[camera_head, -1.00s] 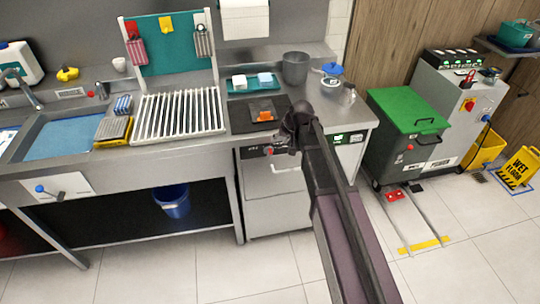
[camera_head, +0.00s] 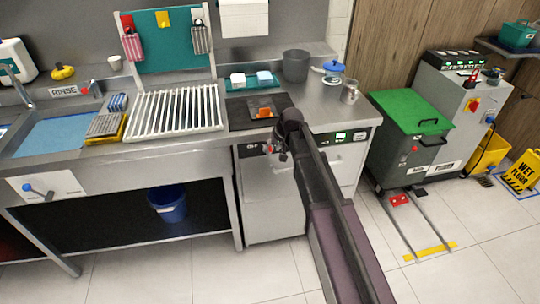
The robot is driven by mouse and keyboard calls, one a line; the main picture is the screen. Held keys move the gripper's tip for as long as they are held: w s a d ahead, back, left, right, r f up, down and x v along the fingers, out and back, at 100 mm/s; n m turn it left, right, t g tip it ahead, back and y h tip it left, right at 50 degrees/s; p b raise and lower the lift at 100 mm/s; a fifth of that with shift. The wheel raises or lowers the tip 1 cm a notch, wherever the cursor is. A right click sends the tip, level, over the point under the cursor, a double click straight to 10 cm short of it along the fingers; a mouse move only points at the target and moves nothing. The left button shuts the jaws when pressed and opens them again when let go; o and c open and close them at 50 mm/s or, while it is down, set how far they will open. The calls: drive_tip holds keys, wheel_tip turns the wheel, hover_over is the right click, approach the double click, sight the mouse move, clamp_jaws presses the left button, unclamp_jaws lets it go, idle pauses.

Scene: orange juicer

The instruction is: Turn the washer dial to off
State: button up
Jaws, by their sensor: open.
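The washer (camera_head: 262,215) is a grey under-counter machine with a dark control strip, below the right part of the steel counter. Its dial is mostly hidden behind my gripper; a small red spot shows there, and I cannot tell the dial's setting. My gripper (camera_head: 277,152) is at the front of the control strip, over the dial's area. Its fingers are small and dark here, open, with nothing seen between them. I cannot tell whether they touch the dial. Green-lit displays (camera_head: 341,135) show on the strip to the right of my arm.
A dark mat with an orange item (camera_head: 264,113), a grey pot (camera_head: 296,66) and a jar (camera_head: 350,92) stand on the counter above. A green-lidded bin (camera_head: 410,112) stands to the right. A blue bucket (camera_head: 168,205) is under the counter at left.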

sight(271, 149)
drive_tip(key=shift+b+x, duration=1.25)
drive_tip(key=shift+x, duration=0.5)
clamp_jaws()
